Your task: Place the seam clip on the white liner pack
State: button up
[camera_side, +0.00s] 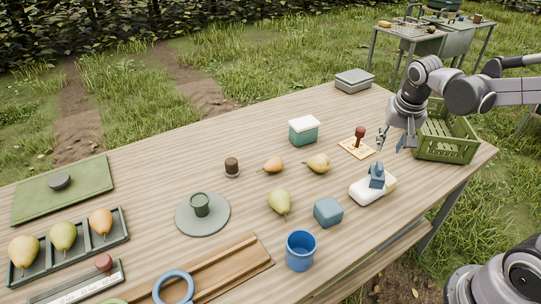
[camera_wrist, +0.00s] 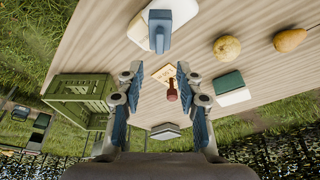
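The blue seam clip (camera_side: 377,175) sits upright on the white liner pack (camera_side: 364,193), touching its top, near the right front of the table. In the wrist view the clip (camera_wrist: 159,32) lies over the middle of the liner pack (camera_wrist: 178,12), at the top of the picture. My gripper (camera_side: 391,143) hangs above and behind the clip, clear of it. In the wrist view my gripper (camera_wrist: 163,72) has its two fingers spread wide, with nothing held between them.
A wooden-handled stamp (camera_side: 358,137) on a card stands close to the gripper. A green crate (camera_side: 447,145) is to its right. A blue block (camera_side: 328,211), a blue cup (camera_side: 301,251), loose pears and a white-lidded green box (camera_side: 303,131) stand nearby.

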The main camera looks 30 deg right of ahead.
jog(key=s+a+r+n+t+y, duration=0.1)
jog(key=s+a+n+t, duration=0.3)
jog(key=a+n, duration=0.5)
jog(key=shift+s+a+r+t+y, duration=0.4)
jog(key=shift+s+a+y, duration=0.4)
jog(key=shift+s, duration=0.4)
